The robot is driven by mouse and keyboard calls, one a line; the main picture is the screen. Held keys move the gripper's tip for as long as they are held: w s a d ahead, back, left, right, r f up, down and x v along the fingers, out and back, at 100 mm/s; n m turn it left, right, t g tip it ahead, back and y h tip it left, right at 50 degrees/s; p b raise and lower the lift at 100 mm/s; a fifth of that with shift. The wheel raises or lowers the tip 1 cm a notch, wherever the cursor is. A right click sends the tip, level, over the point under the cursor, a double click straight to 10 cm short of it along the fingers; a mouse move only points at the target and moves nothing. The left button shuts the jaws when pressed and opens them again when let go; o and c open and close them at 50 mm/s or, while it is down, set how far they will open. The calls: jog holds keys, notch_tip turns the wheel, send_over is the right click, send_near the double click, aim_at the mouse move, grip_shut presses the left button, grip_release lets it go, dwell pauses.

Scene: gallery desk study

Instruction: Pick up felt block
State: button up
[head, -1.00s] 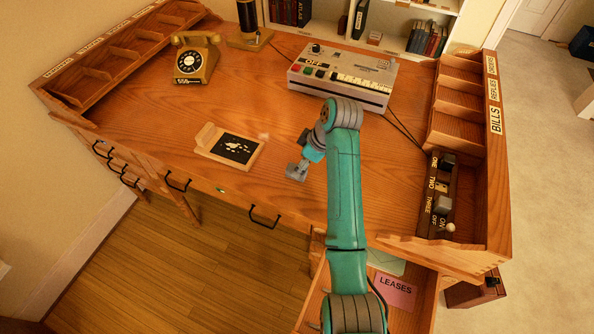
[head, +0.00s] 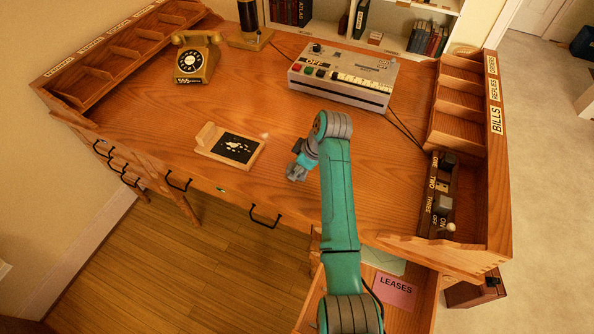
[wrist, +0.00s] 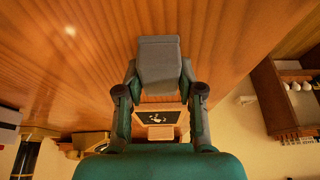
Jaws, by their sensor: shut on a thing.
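A grey block (wrist: 158,62), which I take for the felt block, sits between the fingertips of my gripper (wrist: 159,82) in the wrist view. The fingers touch it from both sides and are shut on it. In the head view my gripper (head: 303,163) is over the middle of the desk near its front edge, pointing down-left. The grey block (head: 295,173) shows small at its tip there. I cannot tell how far the block is above the desk top.
A black slate with white marks (head: 236,148) in a wooden frame lies left of my gripper. A button console (head: 343,78) stands behind, a telephone (head: 196,58) at back left, a switch strip (head: 440,195) at right. An open drawer with a pink LEASES card (head: 394,290) is in front.

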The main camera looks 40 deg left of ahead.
notch_tip(320, 180, up, 10)
dwell(0.6)
